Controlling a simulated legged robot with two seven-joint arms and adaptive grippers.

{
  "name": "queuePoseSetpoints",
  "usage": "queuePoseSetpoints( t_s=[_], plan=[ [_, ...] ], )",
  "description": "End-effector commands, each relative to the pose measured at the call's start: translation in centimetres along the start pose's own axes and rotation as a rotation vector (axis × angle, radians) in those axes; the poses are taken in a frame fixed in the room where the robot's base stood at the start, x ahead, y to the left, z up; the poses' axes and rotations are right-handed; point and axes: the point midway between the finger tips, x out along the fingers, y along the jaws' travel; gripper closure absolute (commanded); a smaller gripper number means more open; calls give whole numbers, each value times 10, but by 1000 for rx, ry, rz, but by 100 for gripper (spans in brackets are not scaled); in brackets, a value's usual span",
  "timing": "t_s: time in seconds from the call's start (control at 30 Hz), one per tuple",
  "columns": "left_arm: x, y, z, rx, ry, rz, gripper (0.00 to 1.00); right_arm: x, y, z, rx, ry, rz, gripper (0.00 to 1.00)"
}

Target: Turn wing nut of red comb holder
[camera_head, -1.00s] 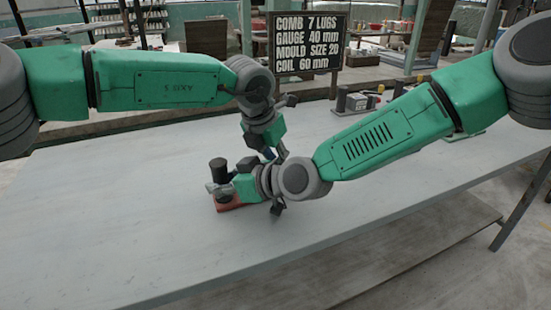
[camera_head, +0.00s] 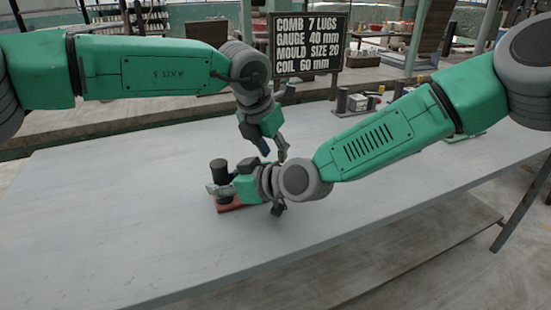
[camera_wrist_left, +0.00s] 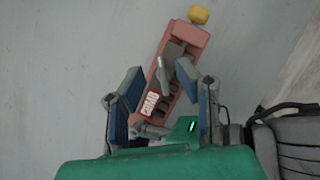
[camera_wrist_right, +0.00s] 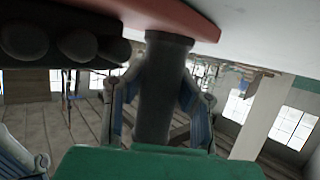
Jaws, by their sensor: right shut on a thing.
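The red comb holder (camera_head: 230,207) lies on the table, mostly hidden by my right gripper. In the left wrist view its red body (camera_wrist_left: 188,42) shows a white COMB label (camera_wrist_left: 150,103), a yellow end knob (camera_wrist_left: 198,14) and a grey wing nut (camera_wrist_left: 162,75). My left gripper (camera_head: 273,151) is open above the holder, its blue-padded fingers (camera_wrist_left: 160,92) either side of the wing nut and apart from it. My right gripper (camera_head: 218,188) is shut on the holder's dark upright post (camera_head: 218,170). In the right wrist view the post (camera_wrist_right: 163,85) stands between the fingers.
The grey table (camera_head: 120,215) is clear at left and front. Small dark items (camera_head: 350,102) stand at the back right. A black sign (camera_head: 308,44) with white lettering stands behind the table. My two forearms come close together over the holder.

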Motion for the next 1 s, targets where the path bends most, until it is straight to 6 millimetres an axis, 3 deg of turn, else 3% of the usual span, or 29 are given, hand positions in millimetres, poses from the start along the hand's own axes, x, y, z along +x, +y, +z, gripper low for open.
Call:
queuePoseSetpoints(
  t_s=[0.2, 0.4, 0.6, 0.93, 0.97, 1.0],
  plan=[
    [-50, 0, 1, 0, -3, 0, 72, 0, 0, -1, -2, 1, 0, 100],
    [-80, 0, 1, -1, 0, 0, 72, 0, 0, -1, -2, 2, 0, 100],
    [-90, 0, 1, 0, 1, -1, 72, 0, 0, -1, -2, 2, 1, 100],
    [-90, 0, 1, -1, 1, -1, 72, 0, 0, -1, -2, 2, 1, 100],
    [-90, 0, 1, -1, 1, -1, 72, 0, 0, -1, -2, 2, 1, 66],
    [-90, 0, 1, -1, 1, -1, 72, 0, 0, -1, -2, 2, 1, 52]
  ],
)
